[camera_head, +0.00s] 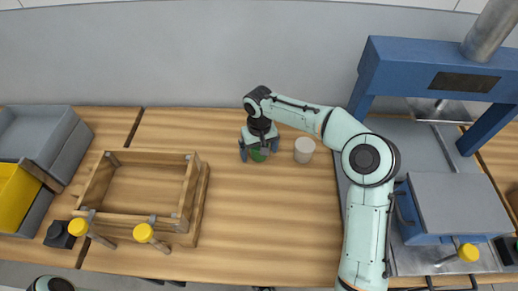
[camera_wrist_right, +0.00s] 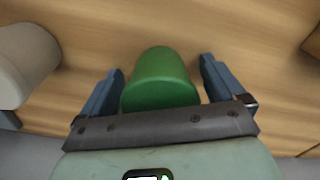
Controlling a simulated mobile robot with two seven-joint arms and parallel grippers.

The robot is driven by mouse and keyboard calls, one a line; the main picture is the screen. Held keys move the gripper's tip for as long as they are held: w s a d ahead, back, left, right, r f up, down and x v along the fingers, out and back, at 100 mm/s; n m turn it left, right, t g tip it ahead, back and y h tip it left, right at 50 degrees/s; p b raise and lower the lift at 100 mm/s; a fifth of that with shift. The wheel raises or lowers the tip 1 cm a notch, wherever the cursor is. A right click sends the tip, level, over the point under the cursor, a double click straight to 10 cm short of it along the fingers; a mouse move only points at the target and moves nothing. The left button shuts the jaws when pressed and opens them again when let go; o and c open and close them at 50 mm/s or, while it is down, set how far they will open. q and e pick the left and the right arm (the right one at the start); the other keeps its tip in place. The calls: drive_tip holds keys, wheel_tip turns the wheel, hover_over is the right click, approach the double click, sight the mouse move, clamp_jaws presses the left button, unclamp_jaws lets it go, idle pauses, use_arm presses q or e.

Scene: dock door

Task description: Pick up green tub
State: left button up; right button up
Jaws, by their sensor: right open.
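The green tub (camera_wrist_right: 158,82) stands between the two blue fingers of my right gripper (camera_wrist_right: 160,85) in the right wrist view. There is a gap between the tub and the finger on each side. In the head view the green tub (camera_head: 259,155) is mostly hidden under my right gripper (camera_head: 259,151), and only a bit of green shows. The right gripper is open, low over the wooden table. In the head view only a small dark and pale part of my left arm shows at the bottom left edge, and its gripper is not seen.
A white tub (camera_head: 304,150) stands just right of the green one; it also shows in the right wrist view (camera_wrist_right: 22,65). A wooden tray (camera_head: 146,185) is at left, beside grey and yellow bins (camera_head: 20,200). A blue press (camera_head: 440,70) stands at right. The table's middle front is clear.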

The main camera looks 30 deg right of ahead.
drive_tip(key=shift+c, duration=0.3)
drive_tip(key=c, duration=1.1)
drive_tip(key=shift+r, duration=0.1)
